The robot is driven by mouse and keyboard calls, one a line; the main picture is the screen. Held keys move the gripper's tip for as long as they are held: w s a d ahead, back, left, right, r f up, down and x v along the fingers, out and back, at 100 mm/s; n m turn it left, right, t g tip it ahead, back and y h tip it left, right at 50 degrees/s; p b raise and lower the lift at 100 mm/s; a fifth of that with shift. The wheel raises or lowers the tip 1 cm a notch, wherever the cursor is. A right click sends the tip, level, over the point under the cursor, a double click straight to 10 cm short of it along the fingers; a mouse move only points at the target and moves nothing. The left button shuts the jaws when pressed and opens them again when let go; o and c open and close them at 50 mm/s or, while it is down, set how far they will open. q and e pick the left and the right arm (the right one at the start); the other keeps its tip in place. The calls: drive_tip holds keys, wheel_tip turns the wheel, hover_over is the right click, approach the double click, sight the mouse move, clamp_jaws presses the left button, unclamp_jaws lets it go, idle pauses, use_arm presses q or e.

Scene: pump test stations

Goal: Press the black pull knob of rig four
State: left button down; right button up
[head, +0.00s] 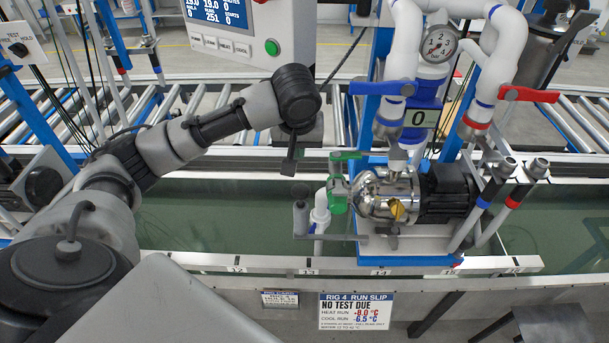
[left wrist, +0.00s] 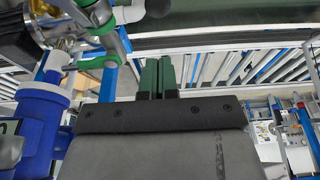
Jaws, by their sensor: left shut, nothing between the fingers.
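My left gripper (head: 289,164) points down over the dark water tank, left of the pump of rig four, shut and empty. In the left wrist view its two dark green fingers (left wrist: 158,75) lie side by side. A small dark upright cylinder (head: 300,218) stands just below the fingers in the head view, on the pump's left bracket, beside a white pipe; it looks like the black pull knob, but I cannot be sure. A gap shows between fingertips and cylinder. In the left wrist view a dark rounded shape (left wrist: 158,8) lies beyond the fingertips. My right gripper is out of view.
The steel pump (head: 385,192) with its green-handled valve (head: 338,190) is right of the gripper. Blue (head: 382,88) and red (head: 530,94) valve handles stand above. A display panel (head: 250,30) is behind. The "RIG 4 RUN SLIP" (head: 355,311) hangs on the tank front.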

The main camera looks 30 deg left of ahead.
use_arm(q)
drive_tip(key=p, duration=0.2)
hover_over(298, 193)
wheel_tip(298, 193, down, 6)
drive_tip(key=x, duration=0.2)
drive_tip(key=p+x, duration=0.1)
drive_tip(key=x, duration=0.3)
drive_tip(key=shift+s+d+f+p, duration=0.2)
drive_tip(key=shift+d+f+p, duration=0.1)
drive_tip(key=shift+f, duration=0.6)
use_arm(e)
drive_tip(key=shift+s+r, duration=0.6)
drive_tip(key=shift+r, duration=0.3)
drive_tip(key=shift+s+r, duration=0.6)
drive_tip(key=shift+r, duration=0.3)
use_arm(q)
drive_tip(key=shift+f, duration=0.1)
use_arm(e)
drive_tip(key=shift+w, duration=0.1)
use_arm(q)
wheel_tip(298, 193, down, 4)
drive_tip(key=shift+s+f+b, duration=0.1)
drive_tip(key=shift+b, duration=0.5)
drive_tip(key=shift+s, duration=0.15)
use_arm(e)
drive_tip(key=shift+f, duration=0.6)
